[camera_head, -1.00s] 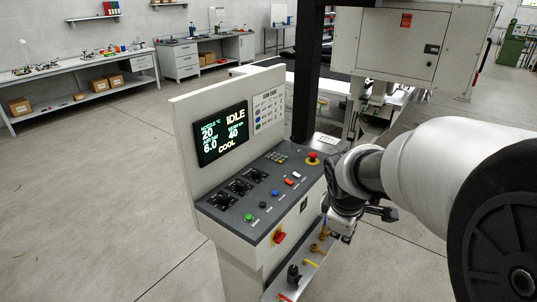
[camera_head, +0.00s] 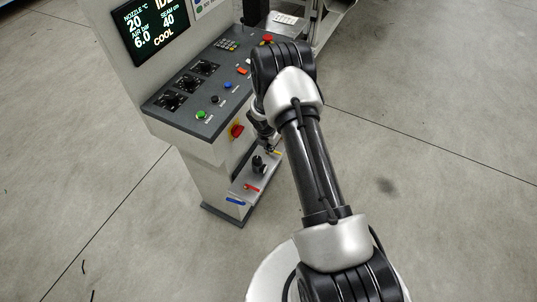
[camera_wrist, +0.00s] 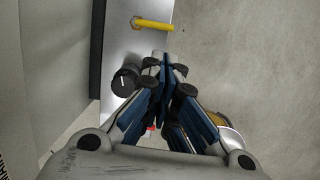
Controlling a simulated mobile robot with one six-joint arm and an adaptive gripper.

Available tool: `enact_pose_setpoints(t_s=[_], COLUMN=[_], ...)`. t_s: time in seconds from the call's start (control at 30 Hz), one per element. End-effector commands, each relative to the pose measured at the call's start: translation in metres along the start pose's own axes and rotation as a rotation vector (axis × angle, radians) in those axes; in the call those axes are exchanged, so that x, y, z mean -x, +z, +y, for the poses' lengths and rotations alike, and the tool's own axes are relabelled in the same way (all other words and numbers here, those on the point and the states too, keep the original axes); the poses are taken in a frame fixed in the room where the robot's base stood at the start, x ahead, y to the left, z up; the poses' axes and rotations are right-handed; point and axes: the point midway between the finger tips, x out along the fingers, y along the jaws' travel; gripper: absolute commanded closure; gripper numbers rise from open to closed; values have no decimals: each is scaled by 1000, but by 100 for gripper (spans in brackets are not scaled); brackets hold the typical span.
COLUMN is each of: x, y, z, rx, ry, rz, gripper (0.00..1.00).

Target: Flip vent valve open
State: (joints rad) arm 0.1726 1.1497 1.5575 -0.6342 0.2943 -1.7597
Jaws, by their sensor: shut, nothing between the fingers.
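A small shelf (camera_head: 238,190) low on the console's side carries valve levers. A yellow lever (camera_wrist: 153,24) lies crosswise on it, just beyond my fingertips in the wrist view; a bit of it shows in the head view (camera_head: 277,152). A red lever (camera_head: 251,188) and a blue lever (camera_head: 235,201) sit nearer. I cannot read which lever is the vent valve. My gripper (camera_wrist: 165,62) is shut and empty over the shelf, close to a black knob (camera_wrist: 125,79). Whether it touches the yellow lever, I cannot tell. My arm hides part of the shelf in the head view.
In the wrist view, a brass-coloured part (camera_wrist: 215,118) is partly hidden by my fingers. Open concrete floor lies to the right.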

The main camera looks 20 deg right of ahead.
Motion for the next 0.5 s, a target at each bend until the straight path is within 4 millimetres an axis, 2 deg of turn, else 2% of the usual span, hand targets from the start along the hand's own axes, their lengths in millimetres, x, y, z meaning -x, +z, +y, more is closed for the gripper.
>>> enact_pose_setpoints(t_s=[0.03, 0.13, 0.5], x=[-9, -16, -19], y=[-3, -5, -6], z=[-2, -2, -3], rx=[21, 46, 51], ry=[-2, 0, -1], rz=[4, 7, 8], gripper=[100, 100, 100])
